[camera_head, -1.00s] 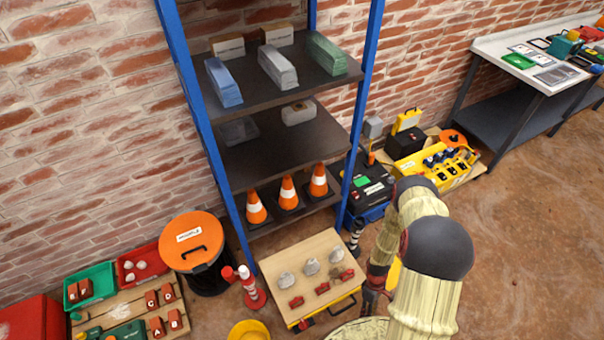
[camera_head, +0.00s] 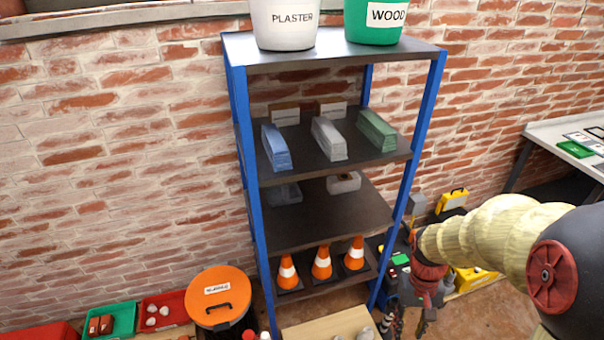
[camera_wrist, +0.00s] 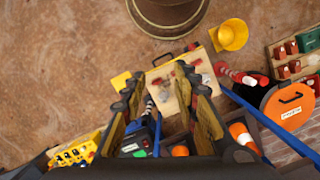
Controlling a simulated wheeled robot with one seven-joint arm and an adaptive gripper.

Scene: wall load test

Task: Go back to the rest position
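My arm reaches in from the right of the head view. My gripper (camera_head: 410,325) hangs down at its end, to the right of the blue shelf rack. In the wrist view, its two fingers (camera_wrist: 164,85) stand well apart, with brown inner pads. No object is held between them; the floor items seen in the gap are farther off. The wrist camera looks down at the floor.
The blue rack (camera_head: 431,125) holds buckets, bars and traffic cones (camera_head: 321,263). An orange-lidded bin (camera_head: 218,290) stands left of it. A wooden-topped box (camera_head: 318,328) is in front. A worktable (camera_head: 560,128) stands at right. Brown floor shows around the items.

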